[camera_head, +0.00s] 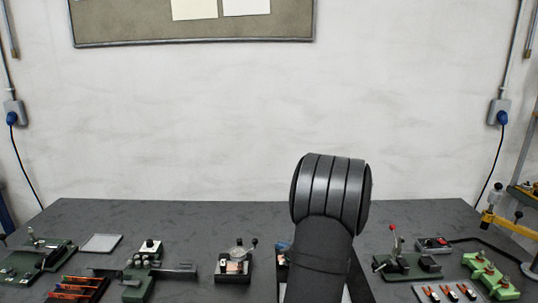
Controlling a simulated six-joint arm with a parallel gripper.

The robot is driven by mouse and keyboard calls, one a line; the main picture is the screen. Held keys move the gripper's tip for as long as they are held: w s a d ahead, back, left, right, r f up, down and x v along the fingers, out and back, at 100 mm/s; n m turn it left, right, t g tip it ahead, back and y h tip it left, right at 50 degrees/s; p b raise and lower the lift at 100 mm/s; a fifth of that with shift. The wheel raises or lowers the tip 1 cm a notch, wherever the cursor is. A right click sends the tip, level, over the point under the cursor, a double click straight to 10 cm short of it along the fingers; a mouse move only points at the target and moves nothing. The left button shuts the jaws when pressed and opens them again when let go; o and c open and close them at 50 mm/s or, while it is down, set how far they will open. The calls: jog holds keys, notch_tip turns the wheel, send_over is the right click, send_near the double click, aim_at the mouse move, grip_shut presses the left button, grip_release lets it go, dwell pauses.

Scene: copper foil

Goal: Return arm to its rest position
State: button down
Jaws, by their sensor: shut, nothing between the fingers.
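My arm (325,255) rises from the bottom edge of the picture, right of centre. Its thick black ribbed joint (331,190) stands above the back edge of the table, in front of the white wall. My gripper is not visible in this view. A small black device with a copper-coloured piece (235,266) sits on the table left of the arm. Part of another thing just behind the arm is hidden by it.
The dark grey table (190,218) carries a green clamp device (145,268), a grey plate (101,243) and an orange rack (78,288) at left. At right are a red-knobbed lever device (405,262) and a green fixture (490,275). The table's back strip is clear.

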jog(key=x, duration=0.7)
jog(key=a+x, duration=0.1)
jog(key=x, duration=0.2)
jog(key=shift+s+r, duration=0.1)
jog(key=shift+s, duration=0.1)
